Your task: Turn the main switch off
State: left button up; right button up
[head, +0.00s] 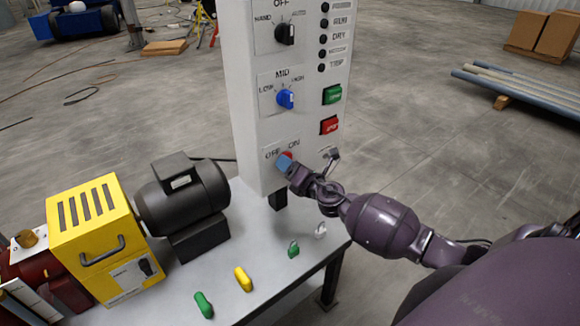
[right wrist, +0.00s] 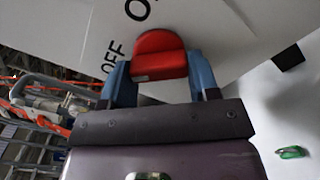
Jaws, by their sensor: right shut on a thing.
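The main switch is a red knob (head: 287,156) low on the front of the grey control panel (head: 247,100), on a plate marked OFF and ON. My right gripper (head: 284,163) is at the knob, its blue fingers hiding part of it. In the right wrist view the red knob (right wrist: 158,54) sits between the two blue fingers (right wrist: 160,80), one on each side, and the gripper is shut on it. The word OFF shows left of the knob there; the other word is cut off. My left gripper is not in view.
Above are a blue selector (head: 285,98), a black selector (head: 285,34), a green button (head: 332,94) and a red button (head: 329,125).

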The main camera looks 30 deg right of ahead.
jog(key=shift+n, duration=0.3)
jog(key=o, duration=0.9)
jog(key=shift+s, duration=0.1)
jog(key=s, duration=0.7)
jog(key=s+d, duration=0.1)
jog(key=s, duration=0.2)
jog(key=shift+s+b, duration=0.3)
jog(key=shift+b, duration=0.1)
jog(key=s+a+f+m+g, duration=0.2)
jog(key=s+f+m, duration=0.3)
jog(key=m, duration=0.4)
jog(key=s+a+f+m+g+h, duration=0.1)
jog(key=s+a+f+m+g, duration=0.1)
jog(key=s+a+f+m, duration=0.3)
jog(key=s+a+f+m+g, duration=0.2)
jog(key=s+a+f+m, duration=0.2)
jog(key=m, duration=0.9)
jog(key=shift+s+f, duration=0.45)
jog(key=shift+s, duration=0.35)
jog(key=shift+s+f, duration=0.4)
jog(key=shift+s, duration=0.35)
jog(key=shift+s+f, duration=0.45)
jog(key=shift+s, duration=0.35)
